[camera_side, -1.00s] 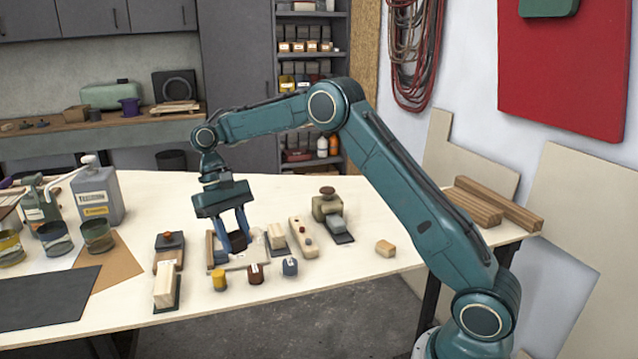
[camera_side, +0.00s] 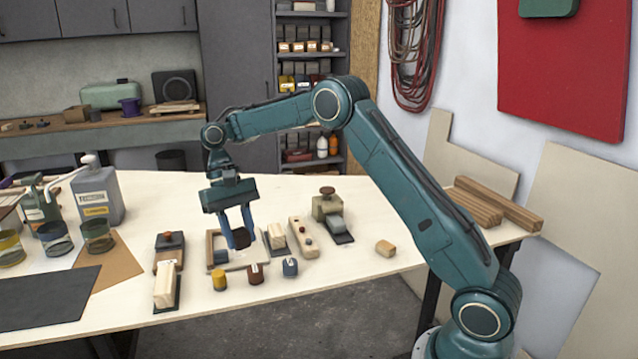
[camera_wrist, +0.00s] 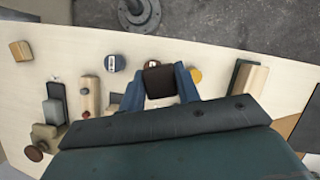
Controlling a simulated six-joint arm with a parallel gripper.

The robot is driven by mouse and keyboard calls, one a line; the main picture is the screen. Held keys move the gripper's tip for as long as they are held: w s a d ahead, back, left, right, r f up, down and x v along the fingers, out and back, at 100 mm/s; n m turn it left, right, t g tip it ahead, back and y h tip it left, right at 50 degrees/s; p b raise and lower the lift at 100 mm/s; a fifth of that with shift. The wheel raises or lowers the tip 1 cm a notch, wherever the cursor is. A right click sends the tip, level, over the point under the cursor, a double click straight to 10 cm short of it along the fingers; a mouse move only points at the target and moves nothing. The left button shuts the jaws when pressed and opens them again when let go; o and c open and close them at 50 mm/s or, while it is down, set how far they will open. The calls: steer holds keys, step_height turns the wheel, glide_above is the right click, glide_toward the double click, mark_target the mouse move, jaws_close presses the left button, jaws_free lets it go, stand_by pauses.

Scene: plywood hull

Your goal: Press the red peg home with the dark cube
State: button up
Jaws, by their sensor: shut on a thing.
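The red peg (camera_wrist: 87,113) stands in a long pale wooden block (camera_wrist: 88,99), with a darker peg towards the block's other end. This block (camera_side: 302,238) lies to the right of my gripper in the side view. My gripper (camera_side: 241,237) points down, shut on the dark cube (camera_wrist: 159,82). The cube (camera_side: 241,238) shows dark brown between the blue fingers, over or just above a shallow wooden tray (camera_side: 235,265). I cannot tell whether it clears the tray. The cube is apart from the red peg.
Yellow (camera_side: 219,279), dark red (camera_side: 255,274) and blue (camera_side: 290,267) cylinders stand in front of the tray. A pale block on a dark plate (camera_side: 276,237) lies between tray and peg block. A knobbed fixture (camera_side: 327,205) stands beyond. The table's right part is mostly clear.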

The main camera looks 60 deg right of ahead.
steer(key=s+d+m+t+y, duration=0.1)
steer(key=d+m, duration=0.4)
steer(key=d, duration=0.2)
steer(key=d+m+t, duration=0.2)
steer(key=d+m, duration=0.4)
steer(key=d, duration=0.1)
steer(key=s+d+m+t+y, duration=0.1)
steer(key=d+m+t, duration=0.1)
steer(key=d+m, duration=0.3)
steer(key=shift+s+d+f+y, duration=0.1)
steer(key=shift+s+d+y, duration=0.05)
steer(key=shift+d, duration=0.45)
steer(key=shift+s+d+f+y, duration=0.1)
steer(key=shift+s+d+y, duration=0.05)
steer(key=shift+d, duration=0.45)
steer(key=shift+f, duration=0.15)
glide_above(299, 233)
steer(key=d, duration=0.1)
steer(key=shift+s+f, duration=0.2)
steer(key=shift+f, duration=2.35)
steer(key=shift+f, duration=1.05)
steer(key=shift+r, duration=0.1)
steer(key=shift+r, duration=2.25)
